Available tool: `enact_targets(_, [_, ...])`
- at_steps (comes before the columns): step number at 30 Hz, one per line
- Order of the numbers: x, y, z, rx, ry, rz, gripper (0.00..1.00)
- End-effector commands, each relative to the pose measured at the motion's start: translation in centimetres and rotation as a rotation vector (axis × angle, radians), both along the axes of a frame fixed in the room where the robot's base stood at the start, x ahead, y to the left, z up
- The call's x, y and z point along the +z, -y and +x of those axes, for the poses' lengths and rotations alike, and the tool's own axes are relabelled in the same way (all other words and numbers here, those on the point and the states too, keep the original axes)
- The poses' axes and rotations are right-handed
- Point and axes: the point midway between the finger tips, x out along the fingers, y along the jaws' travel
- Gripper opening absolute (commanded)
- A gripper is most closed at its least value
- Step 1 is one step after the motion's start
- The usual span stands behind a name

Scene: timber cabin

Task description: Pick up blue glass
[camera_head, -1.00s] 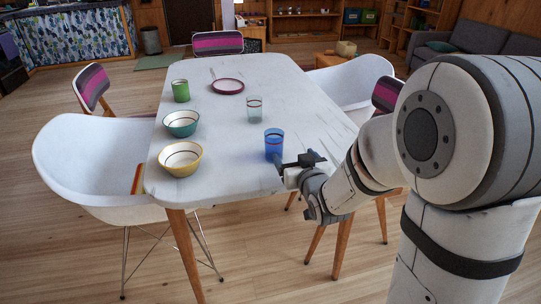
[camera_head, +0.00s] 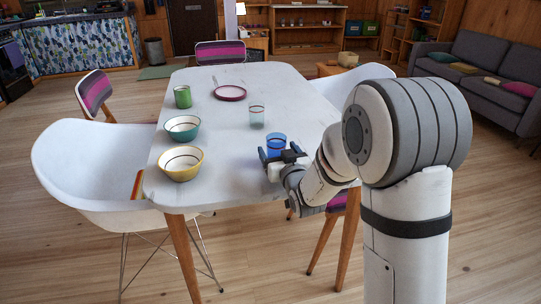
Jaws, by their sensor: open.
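The blue glass (camera_head: 276,142) stands upright on the white table (camera_head: 205,105), near its front right part. A dark band runs around it near the rim. My gripper (camera_head: 278,154) is open at the near side of the glass, with its dark fingers pointing toward it. The gripper hides the lower part of the glass. I cannot tell whether the fingers touch it or how far they reach around it.
A clear glass (camera_head: 257,117) stands behind the blue one. A yellow bowl (camera_head: 180,164), a teal bowl (camera_head: 182,129) and a green cup (camera_head: 182,97) line the left side. A plum plate (camera_head: 229,93) lies farther back. White chairs (camera_head: 85,165) flank the table.

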Motion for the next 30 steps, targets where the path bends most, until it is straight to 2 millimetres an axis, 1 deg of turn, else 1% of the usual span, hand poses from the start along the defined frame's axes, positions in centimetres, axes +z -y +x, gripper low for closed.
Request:
enact_targets(4, [0.00, 0.03, -0.02, 0.000, 0.000, 0.000, 0.78])
enact_targets(5, [0.00, 0.04, -0.02, -0.001, -0.001, 0.000, 0.77])
enact_targets(24, [-0.01, 0.15, -0.02, -0.002, -0.001, 0.000, 0.25])
enact_targets(30, [0.10, 0.16, -0.01, -0.002, 0.000, 0.000, 0.24])
